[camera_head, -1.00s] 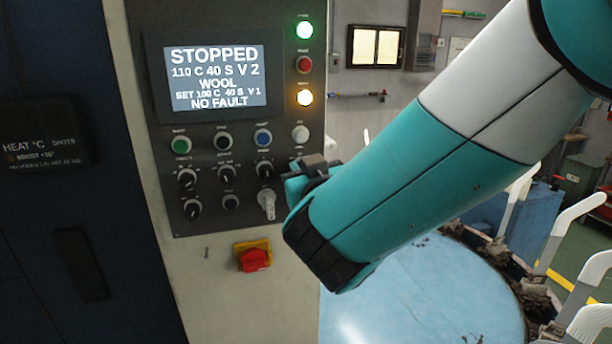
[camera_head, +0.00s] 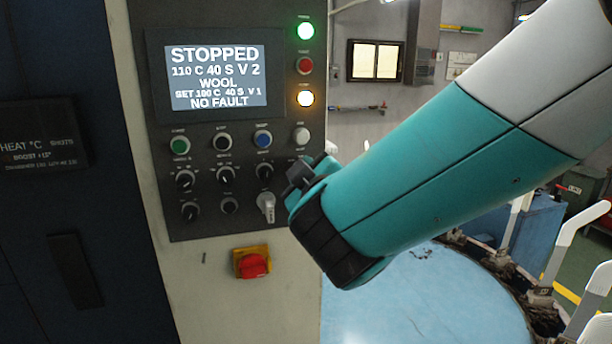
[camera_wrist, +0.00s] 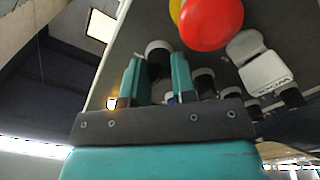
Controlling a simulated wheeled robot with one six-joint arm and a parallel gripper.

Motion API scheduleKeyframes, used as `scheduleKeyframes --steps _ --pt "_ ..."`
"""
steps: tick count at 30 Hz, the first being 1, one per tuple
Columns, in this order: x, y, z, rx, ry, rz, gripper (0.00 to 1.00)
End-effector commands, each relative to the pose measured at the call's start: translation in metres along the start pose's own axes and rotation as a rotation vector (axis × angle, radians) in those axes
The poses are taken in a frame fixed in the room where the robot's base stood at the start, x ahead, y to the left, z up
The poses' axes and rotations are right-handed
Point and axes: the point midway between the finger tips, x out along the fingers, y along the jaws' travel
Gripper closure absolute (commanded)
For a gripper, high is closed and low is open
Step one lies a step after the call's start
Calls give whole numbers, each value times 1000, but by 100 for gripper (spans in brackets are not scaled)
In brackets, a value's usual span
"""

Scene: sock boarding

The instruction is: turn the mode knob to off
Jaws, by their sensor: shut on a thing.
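My gripper (camera_head: 302,173) is at the right edge of the dark control panel (camera_head: 216,230), at the height of the upper knob row. In the wrist view, my two teal fingers (camera_wrist: 157,84) stand on either side of a black knob (camera_wrist: 158,58), shut on it. I take this as the mode knob; its label cannot be read and its pointer direction is unclear. In the head view my gripper hides this knob. The display (camera_head: 216,78) reads STOPPED, 110 C 40 S V 2, WOOL, NO FAULT.
A white key switch (camera_head: 267,207) and a black knob (camera_head: 264,173) sit close left of my gripper. A red rotary switch (camera_head: 253,264) on a yellow plate is below the panel. White-topped forms (camera_head: 583,222) stand around the blue round table (camera_head: 430,295) at right.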

Motion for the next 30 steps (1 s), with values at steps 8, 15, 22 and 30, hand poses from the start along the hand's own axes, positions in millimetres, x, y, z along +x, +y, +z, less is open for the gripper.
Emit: scheduleKeyframes --steps 8,15,22,30 --pt "0 0 0 -14 0 1 99" --pt "0 0 0 -13 0 1 64" --pt "0 0 0 -12 0 1 49" --pt "-13 -3 1 -12 3 0 49"
